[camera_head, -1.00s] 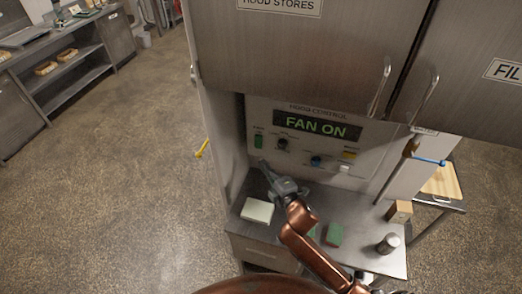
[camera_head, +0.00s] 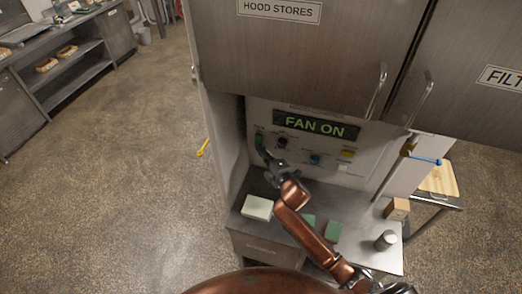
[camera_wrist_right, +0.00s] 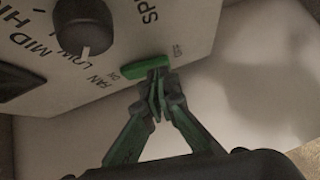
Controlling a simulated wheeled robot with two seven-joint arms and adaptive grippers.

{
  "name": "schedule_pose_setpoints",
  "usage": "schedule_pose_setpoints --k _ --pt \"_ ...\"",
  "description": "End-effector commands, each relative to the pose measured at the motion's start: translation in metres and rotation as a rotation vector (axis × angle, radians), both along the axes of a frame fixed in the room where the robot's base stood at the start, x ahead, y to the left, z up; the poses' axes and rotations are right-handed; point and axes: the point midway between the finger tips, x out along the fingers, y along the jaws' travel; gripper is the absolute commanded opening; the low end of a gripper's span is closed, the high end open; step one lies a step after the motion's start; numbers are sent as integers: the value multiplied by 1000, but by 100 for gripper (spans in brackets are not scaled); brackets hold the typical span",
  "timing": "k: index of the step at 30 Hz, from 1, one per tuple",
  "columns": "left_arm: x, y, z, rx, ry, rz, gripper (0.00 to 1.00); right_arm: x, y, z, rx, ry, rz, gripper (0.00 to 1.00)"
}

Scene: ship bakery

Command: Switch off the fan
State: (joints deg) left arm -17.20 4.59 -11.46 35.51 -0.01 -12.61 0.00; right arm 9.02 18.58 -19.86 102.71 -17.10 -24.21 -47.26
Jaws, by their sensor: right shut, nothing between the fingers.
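The hood control panel (camera_head: 350,150) sits in a recess under the cabinets, and its display (camera_head: 315,125) reads "FAN ON" in green. The green fan switch (camera_head: 259,139) is at the panel's left end. In the right wrist view the switch (camera_wrist_right: 147,67) lies beside the "FAN" and "ON" lettering. My right gripper (camera_head: 265,155) is shut and empty, its fingertips (camera_wrist_right: 155,84) right at the switch and covering part of it. I cannot tell whether they touch. My left gripper is not in view.
A dark speed knob (camera_wrist_right: 85,27) is near the switch. The counter below holds a pale block (camera_head: 257,208), green blocks (camera_head: 333,231), a metal cylinder (camera_head: 386,240) and a wooden block (camera_head: 397,208). Cabinet handles (camera_head: 376,92) hang above the panel.

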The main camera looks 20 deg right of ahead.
Motion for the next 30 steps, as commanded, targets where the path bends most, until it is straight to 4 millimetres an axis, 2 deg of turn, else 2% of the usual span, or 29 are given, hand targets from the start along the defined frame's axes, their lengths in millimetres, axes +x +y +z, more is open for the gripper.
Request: schedule_pose_setpoints --k 6,10,17,23,30 --pt "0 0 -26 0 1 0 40 5 -3 -9 -35 -54 0 0" --pt "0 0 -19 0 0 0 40 5 -3 -3 -35 -53 0 0" --pt "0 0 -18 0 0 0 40 1 3 -4 -33 -51 3 0" --pt "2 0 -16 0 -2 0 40 -19 29 -11 -31 -49 11 0" --pt "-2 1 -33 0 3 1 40 -73 14 -19 -35 -50 9 0"
